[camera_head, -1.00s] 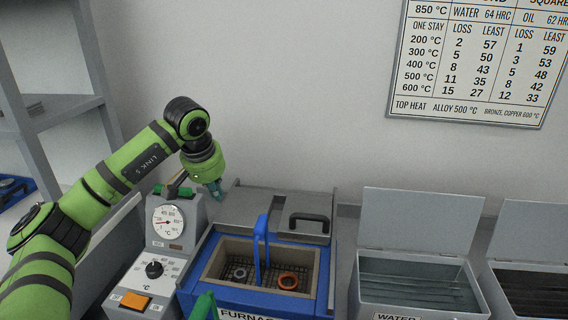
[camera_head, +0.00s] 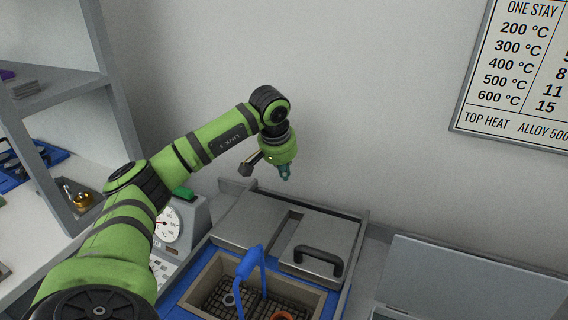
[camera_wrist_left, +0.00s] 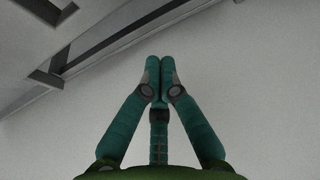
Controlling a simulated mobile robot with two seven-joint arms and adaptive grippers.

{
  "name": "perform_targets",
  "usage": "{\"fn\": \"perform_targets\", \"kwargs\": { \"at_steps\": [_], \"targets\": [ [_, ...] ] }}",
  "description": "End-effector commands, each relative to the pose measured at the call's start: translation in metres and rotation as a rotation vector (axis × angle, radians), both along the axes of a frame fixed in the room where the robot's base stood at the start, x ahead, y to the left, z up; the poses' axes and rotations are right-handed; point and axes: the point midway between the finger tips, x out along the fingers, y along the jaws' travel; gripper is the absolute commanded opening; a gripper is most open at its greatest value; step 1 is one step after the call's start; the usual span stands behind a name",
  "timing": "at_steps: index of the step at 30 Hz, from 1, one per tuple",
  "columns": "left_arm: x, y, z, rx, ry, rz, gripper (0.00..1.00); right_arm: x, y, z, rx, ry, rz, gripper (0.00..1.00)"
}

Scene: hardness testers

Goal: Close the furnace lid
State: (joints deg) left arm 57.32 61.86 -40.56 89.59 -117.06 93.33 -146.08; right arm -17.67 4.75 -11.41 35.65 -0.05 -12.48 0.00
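The furnace (camera_head: 191,293) is a blue box with an open chamber. Its grey lid (camera_head: 345,236) with a black handle (camera_head: 318,259) lies flat behind the chamber opening, leaving it uncovered. My left gripper (camera_head: 285,177) hangs above the back of the furnace top, fingers pointing down, apart from the lid and handle. In the left wrist view, its teal fingers (camera_wrist_left: 160,66) meet at the tips with nothing between them. My right gripper is not in view.
A blue basket handle (camera_head: 252,262) rises from the chamber. A grey ring (camera_head: 229,299) and an orange ring (camera_head: 282,316) sit inside. A control box with a gauge (camera_head: 168,225) stands left. A grey raised tank lid (camera_head: 465,283) stands right, and a shelf (camera_head: 60,92) far left.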

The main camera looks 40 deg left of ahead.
Motion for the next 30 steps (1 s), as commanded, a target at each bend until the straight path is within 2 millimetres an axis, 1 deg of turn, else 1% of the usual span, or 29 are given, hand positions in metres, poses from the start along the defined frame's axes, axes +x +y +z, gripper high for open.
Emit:
{"fn": "perform_targets", "kwargs": {
  "at_steps": [1, 6, 12, 15, 20, 30],
  "targets": [
    [0.003, 0.001, -0.013, -0.003, 0.005, 0.001, 0.0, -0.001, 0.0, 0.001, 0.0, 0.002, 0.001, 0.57],
    [0.015, 0.004, -0.047, -0.003, 0.004, 0.001, 0.0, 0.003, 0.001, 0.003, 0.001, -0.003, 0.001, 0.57],
    [-0.01, -0.002, -0.044, 0.001, 0.001, -0.002, 0.0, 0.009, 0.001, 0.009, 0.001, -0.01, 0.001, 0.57],
    [-0.017, -0.005, -0.045, 0.001, 0.0, 0.0, 0.0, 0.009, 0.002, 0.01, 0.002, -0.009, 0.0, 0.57],
    [-0.023, -0.007, -0.045, 0.0, 0.0, 0.0, 0.0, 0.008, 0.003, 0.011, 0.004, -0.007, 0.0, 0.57],
    [-0.023, -0.008, -0.045, 0.0, -0.001, 0.0, 0.0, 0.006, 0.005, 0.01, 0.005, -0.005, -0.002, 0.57]
  ]
}}
